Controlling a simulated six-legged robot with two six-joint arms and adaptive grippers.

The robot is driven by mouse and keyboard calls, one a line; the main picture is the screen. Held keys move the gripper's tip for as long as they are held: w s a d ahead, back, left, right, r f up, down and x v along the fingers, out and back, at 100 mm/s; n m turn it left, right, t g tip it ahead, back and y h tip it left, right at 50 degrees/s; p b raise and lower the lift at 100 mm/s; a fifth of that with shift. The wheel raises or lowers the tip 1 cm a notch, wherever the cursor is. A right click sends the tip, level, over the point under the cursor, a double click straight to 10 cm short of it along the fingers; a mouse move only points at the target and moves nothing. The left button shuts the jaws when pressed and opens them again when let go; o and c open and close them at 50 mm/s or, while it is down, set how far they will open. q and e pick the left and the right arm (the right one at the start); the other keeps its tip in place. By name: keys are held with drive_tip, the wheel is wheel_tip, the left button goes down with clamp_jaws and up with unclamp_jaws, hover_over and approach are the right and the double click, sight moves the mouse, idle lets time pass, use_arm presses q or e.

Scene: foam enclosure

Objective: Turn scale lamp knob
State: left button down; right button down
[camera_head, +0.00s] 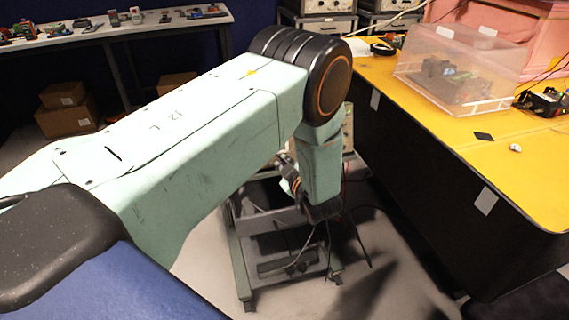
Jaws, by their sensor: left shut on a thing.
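My left arm reaches across the view and bends down at the black elbow to the instrument cart (283,216). My left gripper (288,170) shows only in small part behind the forearm, at the front of the instrument on the cart. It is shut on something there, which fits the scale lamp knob. The knob and the fingertips are hidden by my arm. A strip of the pale instrument panel (348,128) shows just right of the forearm. My right gripper is not in view.
A yellow-topped bench (455,140) with a clear plastic box (462,65) stands close on the right. A white shelf table (110,29) with small parts is at the back left, near cardboard boxes (66,108). Dark cables hang beside the cart. Grey floor lies around it.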

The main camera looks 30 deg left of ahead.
use_arm(q)
drive_tip(key=shift+a+r+m, duration=0.1)
drive_tip(key=shift+m, duration=1.5)
drive_tip(key=c, duration=1.4)
unclamp_jaws()
